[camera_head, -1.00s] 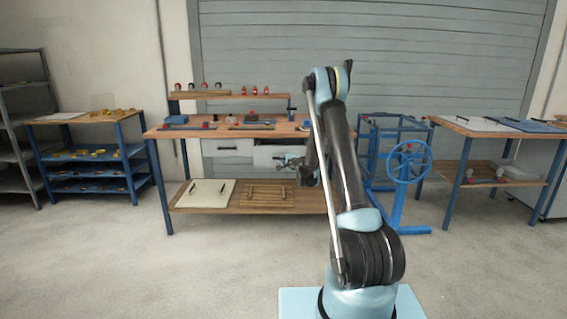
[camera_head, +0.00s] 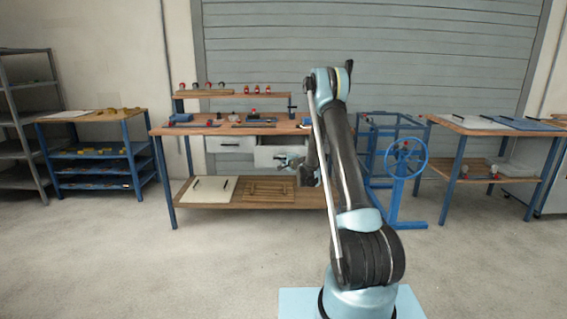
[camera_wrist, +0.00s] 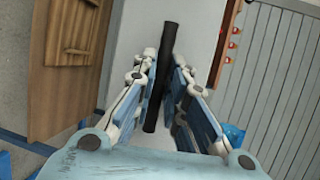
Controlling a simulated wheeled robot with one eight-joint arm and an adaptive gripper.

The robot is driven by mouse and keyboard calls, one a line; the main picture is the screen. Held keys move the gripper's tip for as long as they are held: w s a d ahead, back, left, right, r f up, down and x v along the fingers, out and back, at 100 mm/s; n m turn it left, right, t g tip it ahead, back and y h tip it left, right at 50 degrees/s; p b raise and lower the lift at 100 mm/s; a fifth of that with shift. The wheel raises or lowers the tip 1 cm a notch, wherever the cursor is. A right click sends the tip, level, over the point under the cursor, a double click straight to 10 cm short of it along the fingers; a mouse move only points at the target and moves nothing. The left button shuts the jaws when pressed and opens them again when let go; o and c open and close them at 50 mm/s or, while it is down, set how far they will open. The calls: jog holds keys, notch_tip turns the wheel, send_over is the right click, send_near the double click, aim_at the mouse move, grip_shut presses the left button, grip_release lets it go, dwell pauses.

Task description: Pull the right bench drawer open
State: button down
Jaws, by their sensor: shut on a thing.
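The right bench drawer (camera_head: 268,154) has a pale front and hangs under the bench top, standing forward of the left drawer (camera_head: 230,145), so it is partly open. Its dark bar handle (camera_wrist: 168,42) runs between my fingers in the wrist view, with the pale drawer front (camera_wrist: 138,32) behind it. My gripper (camera_wrist: 163,72) is shut on this handle. In the head view my gripper (camera_head: 287,161) is small at the drawer front, and my arm hides the area to its right.
The workbench (camera_head: 220,131) carries small tools on top, and a board and slatted wooden piece lie on its lower shelf (camera_head: 230,205). A blue stand with a handwheel (camera_head: 406,158) is close on the right. Open floor (camera_head: 180,270) lies in front.

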jog(key=c, duration=1.6)
grip_release()
jog(key=shift+d+f, duration=0.1)
jog(key=v, duration=1.2)
